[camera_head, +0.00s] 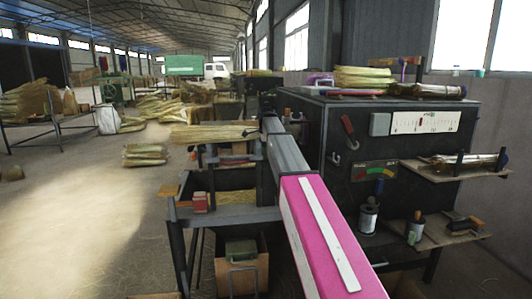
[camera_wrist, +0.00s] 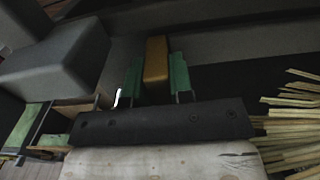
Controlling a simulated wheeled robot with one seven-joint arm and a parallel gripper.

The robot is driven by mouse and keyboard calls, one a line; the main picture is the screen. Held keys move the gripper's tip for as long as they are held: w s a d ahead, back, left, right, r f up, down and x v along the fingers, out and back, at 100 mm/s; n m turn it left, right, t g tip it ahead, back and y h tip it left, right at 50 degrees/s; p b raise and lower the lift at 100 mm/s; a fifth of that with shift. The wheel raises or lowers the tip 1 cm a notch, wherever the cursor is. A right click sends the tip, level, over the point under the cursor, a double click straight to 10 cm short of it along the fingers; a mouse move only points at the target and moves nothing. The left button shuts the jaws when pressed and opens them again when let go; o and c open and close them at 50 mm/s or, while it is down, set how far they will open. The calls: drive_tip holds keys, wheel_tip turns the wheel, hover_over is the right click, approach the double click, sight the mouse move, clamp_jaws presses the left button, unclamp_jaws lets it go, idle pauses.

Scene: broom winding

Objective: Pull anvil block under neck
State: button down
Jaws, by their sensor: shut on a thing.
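In the wrist view my gripper (camera_wrist: 156,78) has green finger pads shut on an ochre handle-like piece (camera_wrist: 156,60). A dark bar with bolt heads (camera_wrist: 160,122) lies just in front of it, above a pale wooden block (camera_wrist: 160,163) at the bottom edge. I cannot tell whether the handle belongs to the anvil block. Broom straw (camera_wrist: 292,128) fans in from the right. In the head view the broom (camera_head: 208,132) lies level across the winding bench, its neck end toward my arm. My gripper is hidden there behind my pink arm.
A bench frame (camera_head: 222,214) with small red blocks (camera_head: 200,201) stands below the broom. The floor at left is largely open, with straw bundles (camera_head: 144,154).

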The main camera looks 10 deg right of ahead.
drive_tip(key=s, duration=1.2)
drive_tip(key=shift+s, duration=0.15)
drive_tip(key=c, duration=1)
unclamp_jaws()
wheel_tip(320, 180, up, 11)
drive_tip(key=shift+f, duration=0.1)
